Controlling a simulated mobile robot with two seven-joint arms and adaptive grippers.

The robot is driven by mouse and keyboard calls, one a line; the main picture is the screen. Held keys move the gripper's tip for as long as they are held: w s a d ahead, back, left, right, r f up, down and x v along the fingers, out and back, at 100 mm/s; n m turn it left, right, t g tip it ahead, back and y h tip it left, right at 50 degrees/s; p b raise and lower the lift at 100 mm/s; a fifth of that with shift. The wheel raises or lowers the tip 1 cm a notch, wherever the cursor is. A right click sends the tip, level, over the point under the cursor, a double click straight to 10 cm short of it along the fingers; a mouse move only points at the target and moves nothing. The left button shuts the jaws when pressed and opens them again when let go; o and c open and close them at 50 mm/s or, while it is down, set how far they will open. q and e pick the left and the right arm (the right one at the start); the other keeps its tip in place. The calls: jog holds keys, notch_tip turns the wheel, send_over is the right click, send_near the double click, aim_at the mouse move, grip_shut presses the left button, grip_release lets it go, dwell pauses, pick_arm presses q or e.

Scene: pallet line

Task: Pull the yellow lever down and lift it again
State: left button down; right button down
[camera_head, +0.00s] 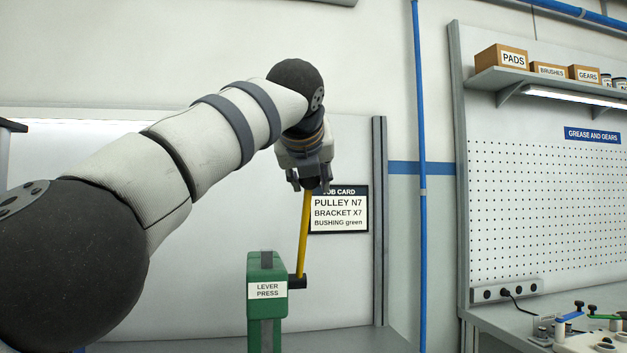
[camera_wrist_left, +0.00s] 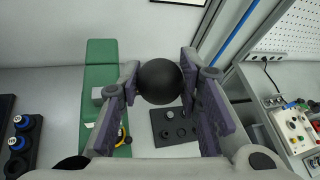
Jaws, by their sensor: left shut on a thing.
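The yellow lever (camera_head: 303,232) stands nearly upright, tilted slightly right at the top, on the side of the green lever press (camera_head: 266,270). My left gripper (camera_head: 311,184) is at the lever's upper end. In the left wrist view, its fingers (camera_wrist_left: 160,88) are on either side of the lever's black ball knob (camera_wrist_left: 160,80) and shut on it. The green press (camera_wrist_left: 99,75) stands to the left there. The lever's shaft is mostly hidden below the knob in that view. My right gripper is in neither view.
A job card (camera_head: 339,210) hangs on the panel behind. In the left wrist view, a dark plate with round holes (camera_wrist_left: 164,135) lies below the knob, a rack with blue-topped parts (camera_wrist_left: 20,142) is at left, and a control box (camera_wrist_left: 300,130) is at right.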

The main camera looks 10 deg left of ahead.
pick_arm(q)
jog(key=shift+r, duration=0.3)
jog(key=c, duration=1.5)
grip_release()
jog(key=shift+a, duration=0.1)
jog(key=shift+c, duration=0.2)
jog(key=o, duration=0.4)
jog(key=shift+w, duration=0.1)
jog(key=shift+w+f, duration=0.1)
jog(key=shift+f, duration=0.1)
jog(key=v, duration=1.2)
